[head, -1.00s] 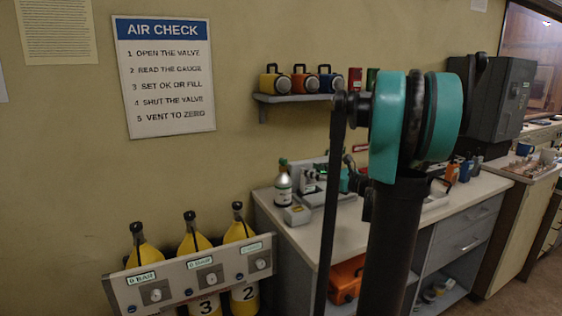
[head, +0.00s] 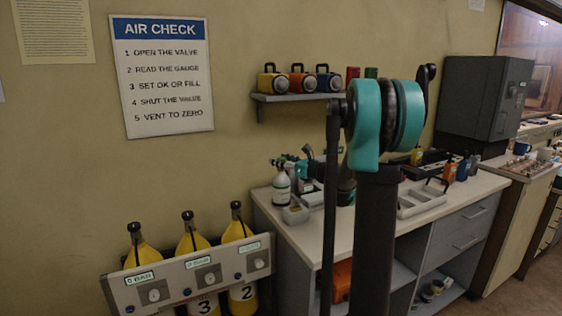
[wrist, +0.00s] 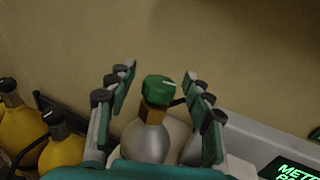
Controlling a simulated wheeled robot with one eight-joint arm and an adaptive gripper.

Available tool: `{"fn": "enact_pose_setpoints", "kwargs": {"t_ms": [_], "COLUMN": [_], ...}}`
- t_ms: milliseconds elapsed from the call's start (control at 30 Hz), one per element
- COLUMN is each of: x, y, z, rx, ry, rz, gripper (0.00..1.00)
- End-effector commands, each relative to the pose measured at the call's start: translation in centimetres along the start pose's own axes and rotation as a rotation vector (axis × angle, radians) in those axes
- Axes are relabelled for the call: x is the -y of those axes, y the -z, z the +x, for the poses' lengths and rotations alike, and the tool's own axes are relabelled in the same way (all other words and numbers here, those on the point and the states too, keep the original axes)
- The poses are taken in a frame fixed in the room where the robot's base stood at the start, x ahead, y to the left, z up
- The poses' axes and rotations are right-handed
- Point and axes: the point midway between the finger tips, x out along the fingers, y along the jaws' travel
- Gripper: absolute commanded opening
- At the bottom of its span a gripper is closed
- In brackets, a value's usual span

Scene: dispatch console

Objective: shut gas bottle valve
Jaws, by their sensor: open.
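The gas bottle (head: 281,190) is small and pale grey with a dark band. It stands upright at the left end of the counter. My gripper (wrist: 160,84) is open, with one pair of fingers on each side of the knob and visible gaps between. In the head view my gripper (head: 284,162) is at the bottle's top, and the knob is mostly hidden there.
Yellow cylinders (head: 193,238) stand in a rack at the left. A grey tray (head: 422,200) lies farther right on the counter. A wall shelf (head: 297,97) holds several coloured canisters.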

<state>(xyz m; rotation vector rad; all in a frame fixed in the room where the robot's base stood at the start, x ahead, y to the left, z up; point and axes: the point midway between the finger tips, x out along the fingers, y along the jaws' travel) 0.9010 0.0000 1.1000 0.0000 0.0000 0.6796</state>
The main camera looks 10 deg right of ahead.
Motion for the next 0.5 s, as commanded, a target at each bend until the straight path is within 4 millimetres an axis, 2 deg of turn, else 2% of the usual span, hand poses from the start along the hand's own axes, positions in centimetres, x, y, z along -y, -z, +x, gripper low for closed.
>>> {"fn": "enact_pose_setpoints", "kwargs": {"t_ms": [200,500], "x": [-0.01,-0.02], "y": [-0.01,-0.01], "z": [0.01,0.00], "rx": [0.000,0.000], "ry": [0.000,0.000], "rz": [0.000,0.000], "gripper": [0.51,0.14]}}
